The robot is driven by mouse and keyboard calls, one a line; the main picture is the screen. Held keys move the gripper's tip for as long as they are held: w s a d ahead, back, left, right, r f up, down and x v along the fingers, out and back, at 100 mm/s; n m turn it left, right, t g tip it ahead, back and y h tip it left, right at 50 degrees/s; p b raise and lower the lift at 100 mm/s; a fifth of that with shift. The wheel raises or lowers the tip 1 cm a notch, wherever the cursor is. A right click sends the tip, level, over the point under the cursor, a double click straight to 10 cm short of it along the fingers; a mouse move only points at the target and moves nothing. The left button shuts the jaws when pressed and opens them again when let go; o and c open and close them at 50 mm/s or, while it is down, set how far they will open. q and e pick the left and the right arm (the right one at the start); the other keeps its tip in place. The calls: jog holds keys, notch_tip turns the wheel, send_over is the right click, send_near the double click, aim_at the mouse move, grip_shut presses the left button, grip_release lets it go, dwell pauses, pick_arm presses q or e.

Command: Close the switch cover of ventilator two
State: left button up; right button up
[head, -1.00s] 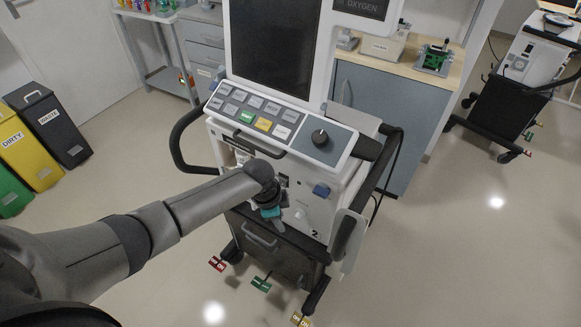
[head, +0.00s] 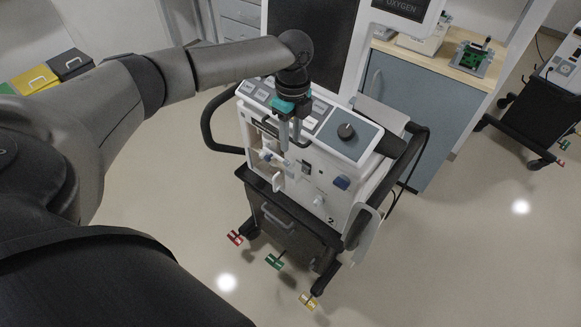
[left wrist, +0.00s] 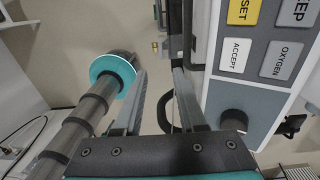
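Ventilator two (head: 310,195), marked with a small 2, stands in the middle of the head view. On the upper left of its white front is a recess with small fittings (head: 267,156). A small white flap (head: 278,181) sticks out below it, apparently the switch cover, standing open; the switch itself is too small to make out. My left gripper (head: 291,140) points down in front of the panel's upper edge, above and right of the flap. Its fingers stand apart with nothing between them in the left wrist view (left wrist: 160,85). My right gripper is not in view.
The sloped button panel (head: 325,115) with a black knob (head: 346,131) is close to the gripper. A black handle (head: 208,120) juts out left.

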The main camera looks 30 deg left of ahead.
aim_at(290, 171)
pick_arm(q)
notch_tip(290, 171, down, 12)
jog(key=shift+s+r+b, duration=0.1)
jog(key=shift+s+b, duration=0.05)
jog(key=shift+b, duration=0.45)
grip_shut()
dwell(0.3)
